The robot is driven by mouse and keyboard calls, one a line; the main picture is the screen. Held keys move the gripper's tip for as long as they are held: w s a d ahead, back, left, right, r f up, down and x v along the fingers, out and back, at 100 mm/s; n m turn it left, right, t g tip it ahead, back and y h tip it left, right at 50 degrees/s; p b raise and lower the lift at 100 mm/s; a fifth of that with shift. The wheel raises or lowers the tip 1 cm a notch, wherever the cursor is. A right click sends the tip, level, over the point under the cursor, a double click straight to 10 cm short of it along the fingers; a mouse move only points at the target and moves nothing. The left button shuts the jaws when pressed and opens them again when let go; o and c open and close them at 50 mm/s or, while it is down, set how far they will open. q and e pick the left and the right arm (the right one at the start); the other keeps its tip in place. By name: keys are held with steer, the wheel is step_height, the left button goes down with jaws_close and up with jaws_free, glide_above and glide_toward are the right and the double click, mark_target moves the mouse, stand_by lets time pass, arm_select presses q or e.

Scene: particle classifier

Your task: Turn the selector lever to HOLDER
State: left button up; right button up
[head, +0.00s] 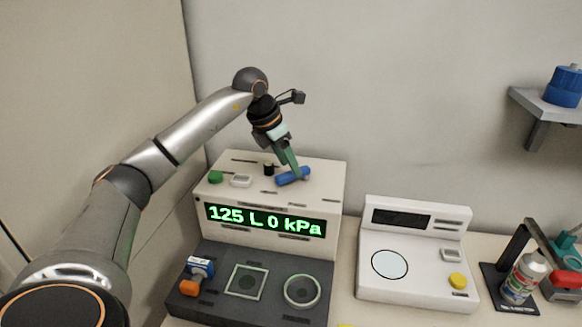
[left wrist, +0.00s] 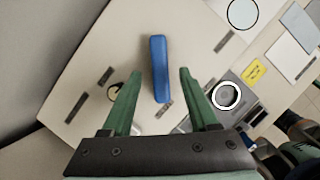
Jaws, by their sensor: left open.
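The selector lever is a blue bar (head: 287,179) on top of the white classifier unit (head: 330,190), towards its right side. It lies slanted in the head view. In the left wrist view the blue lever (left wrist: 159,65) runs lengthwise between the two green fingers, with a gap on each side. My left gripper (head: 297,173) points down at the lever's right part and is open. In the left wrist view my left gripper (left wrist: 160,76) has its fingertips on either side of the lever. Small dark labels lie around it; their words cannot be read. My right gripper is not in view.
A green button (head: 215,177), a white switch (head: 241,181) and a black knob (head: 269,169) sit left of the lever. A white scale-like device (head: 415,285) stands to the right. A wall shelf (head: 545,105) is far right.

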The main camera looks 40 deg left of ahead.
arm_select(q)
steer(key=shift+x, duration=1.15)
jaws_close()
stand_by(0.6)
